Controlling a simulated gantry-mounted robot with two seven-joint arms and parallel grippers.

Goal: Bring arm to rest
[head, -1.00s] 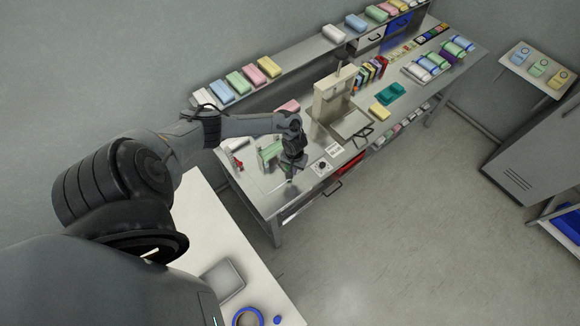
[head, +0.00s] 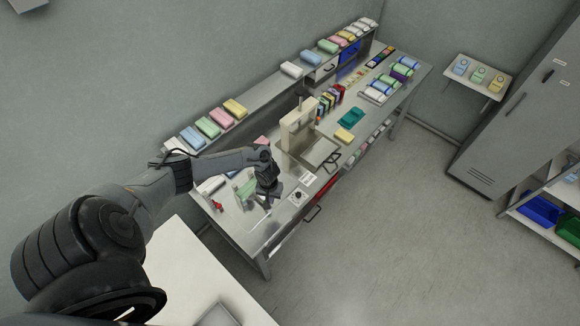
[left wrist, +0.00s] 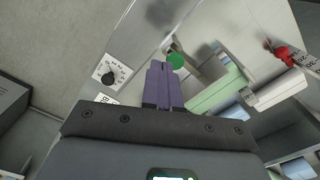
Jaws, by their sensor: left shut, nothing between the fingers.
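My left arm reaches in from the lower left in the head view. Its gripper (head: 266,197) hangs over the near end of the steel workbench (head: 247,240). In the left wrist view the purple fingers (left wrist: 161,86) are together with nothing between them. A green round button or knob (left wrist: 176,60) shows just beyond the fingertips; I cannot tell whether they touch it. A dial on a white plate (left wrist: 111,73) is left of the fingers, and it also shows in the head view (head: 298,196). My right gripper is in neither view.
A beige machine (head: 298,127) stands on the bench beside the gripper. A shelf (head: 263,99) with coloured packs runs along the wall. A white table (head: 185,262) is in front. A grey cabinet (head: 510,115) stands right. The floor between is clear.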

